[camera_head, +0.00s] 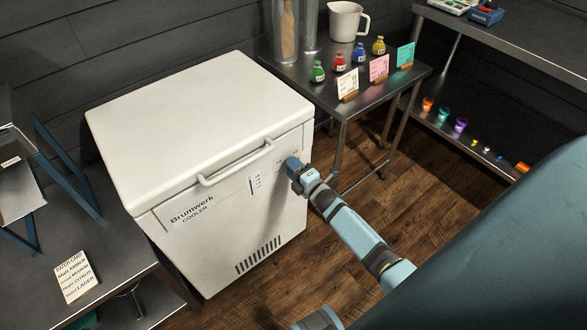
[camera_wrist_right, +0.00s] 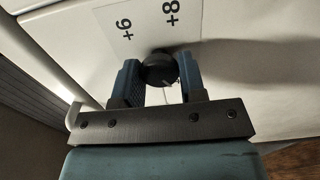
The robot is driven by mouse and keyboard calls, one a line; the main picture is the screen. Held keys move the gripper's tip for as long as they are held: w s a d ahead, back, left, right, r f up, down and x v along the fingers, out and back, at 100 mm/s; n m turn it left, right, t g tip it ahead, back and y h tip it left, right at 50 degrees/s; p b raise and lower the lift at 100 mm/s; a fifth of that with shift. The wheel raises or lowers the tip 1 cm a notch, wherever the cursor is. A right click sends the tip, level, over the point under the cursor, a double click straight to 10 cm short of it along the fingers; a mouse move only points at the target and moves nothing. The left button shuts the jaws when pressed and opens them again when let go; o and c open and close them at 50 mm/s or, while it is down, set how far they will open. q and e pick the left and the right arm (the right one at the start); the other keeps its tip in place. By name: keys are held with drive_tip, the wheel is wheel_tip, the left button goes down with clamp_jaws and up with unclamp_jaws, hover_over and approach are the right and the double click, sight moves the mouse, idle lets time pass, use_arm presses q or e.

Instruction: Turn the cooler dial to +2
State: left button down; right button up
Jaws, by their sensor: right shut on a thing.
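The white cooler (camera_head: 200,115), lettered Brumwerk, stands against the wall in the head view. My right gripper (camera_head: 296,172) is at the right part of its front panel and hides the dial there. In the right wrist view the round black dial (camera_wrist_right: 159,68) sits between the two fingers of my right gripper (camera_wrist_right: 160,85), which is shut on it. A white scale plate (camera_wrist_right: 150,25) behind the dial shows +6 and +8. Other marks and the dial's pointed setting are hidden or unclear. My left gripper is not in view.
The cooler's handle (camera_head: 236,163) juts out left of my right gripper. A metal table (camera_head: 345,108) with small bottles and cards stands to the right. A batch card (camera_head: 76,277) lies on the left bench. Wooden floor (camera_head: 420,195) is open at the right.

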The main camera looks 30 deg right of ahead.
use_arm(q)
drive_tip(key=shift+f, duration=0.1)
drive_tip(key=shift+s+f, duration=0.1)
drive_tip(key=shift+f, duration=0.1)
use_arm(e)
drive_tip(key=o, duration=0.9)
use_arm(q)
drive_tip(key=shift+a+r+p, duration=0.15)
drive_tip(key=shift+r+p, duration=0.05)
drive_tip(key=shift+p, duration=0.55)
use_arm(e)
drive_tip(key=s, duration=0.9)
drive_tip(key=s+d, duration=0.1)
drive_tip(key=s, duration=0.3)
drive_tip(key=shift+s, duration=0.4)
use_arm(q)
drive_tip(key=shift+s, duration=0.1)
use_arm(e)
drive_tip(key=shift+s, duration=0.1)
